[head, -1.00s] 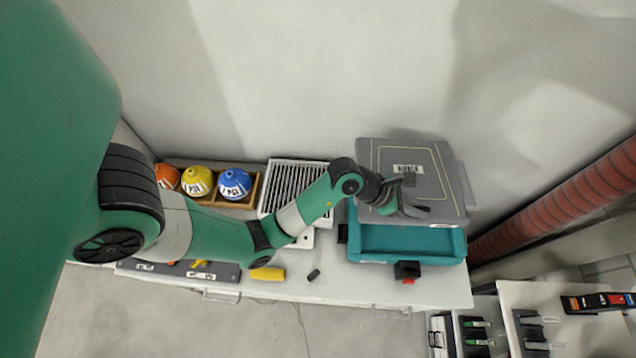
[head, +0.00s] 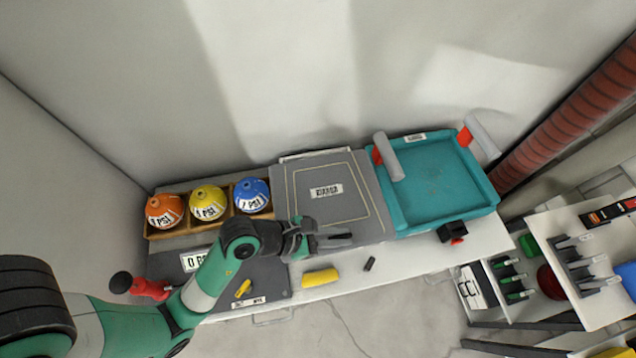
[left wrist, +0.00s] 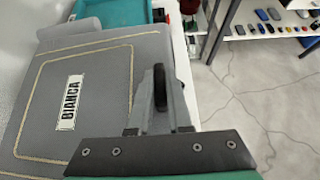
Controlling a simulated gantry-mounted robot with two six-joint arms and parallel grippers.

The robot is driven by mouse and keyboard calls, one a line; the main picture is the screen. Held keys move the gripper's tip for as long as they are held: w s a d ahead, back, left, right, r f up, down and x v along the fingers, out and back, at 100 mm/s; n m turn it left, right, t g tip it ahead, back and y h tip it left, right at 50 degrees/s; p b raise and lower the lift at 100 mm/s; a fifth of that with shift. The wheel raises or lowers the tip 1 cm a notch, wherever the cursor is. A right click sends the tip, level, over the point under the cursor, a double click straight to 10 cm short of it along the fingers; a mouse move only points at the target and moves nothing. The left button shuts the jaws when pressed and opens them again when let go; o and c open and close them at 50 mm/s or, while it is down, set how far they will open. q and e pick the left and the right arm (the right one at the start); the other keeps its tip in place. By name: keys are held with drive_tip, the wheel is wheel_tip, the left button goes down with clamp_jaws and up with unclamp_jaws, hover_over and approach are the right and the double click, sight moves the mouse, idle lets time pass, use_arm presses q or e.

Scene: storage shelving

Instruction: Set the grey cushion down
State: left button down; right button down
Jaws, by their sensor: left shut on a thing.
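The grey cushion (head: 328,200) is a flat pad with a tan piped border and a white label reading BIANCA. In the head view it lies level over the place of the white slatted rack (head: 318,154), of which a back edge shows. I cannot tell whether it rests there or is held just above. My left gripper (head: 345,240) is shut on the cushion's front edge. In the left wrist view, the cushion (left wrist: 95,75) extends left from my gripper's fingers (left wrist: 160,95). My right gripper is not in view.
Left of the cushion, a wooden crate (head: 241,201) holds orange, yellow and blue balls. To its right is an empty teal tray (head: 440,220) with grey rollers. A dark panel (head: 262,272), a yellow object (head: 320,277) and a black clamp (head: 453,232) are near the bench's front edge.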

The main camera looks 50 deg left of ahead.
sight(329, 208)
use_arm(q)
drive_tip(key=w+a+f, duration=0.1)
drive_tip(key=a, duration=0.1)
drive_tip(key=w+a+f+b, duration=0.1)
drive_tip(key=w+a, duration=0.1)
drive_tip(key=a, duration=0.1)
drive_tip(key=w+a+f, duration=0.1)
drive_tip(key=a, duration=0.1)
drive_tip(key=shift+w+a+f, duration=0.2)
drive_tip(key=shift+f, duration=0.2)
drive_tip(key=shift+w+a+f+b, duration=0.5)
drive_tip(key=shift+a+f, duration=0.25)
drive_tip(key=shift+f, duration=0.75)
drive_tip(key=shift+w+a+f+b, duration=0.5)
drive_tip(key=shift+a+f, duration=0.3)
drive_tip(key=shift+f, duration=0.7)
drive_tip(key=shift+w+a+f+b, duration=0.35)
drive_tip(key=shift+a+f+b, duration=0.35)
drive_tip(key=shift+f, duration=0.8)
drive_tip(key=shift+f, duration=0.2)
drive_tip(key=c, duration=0.8)
unclamp_jaws()
drive_tip(key=shift+c, duration=0.2)
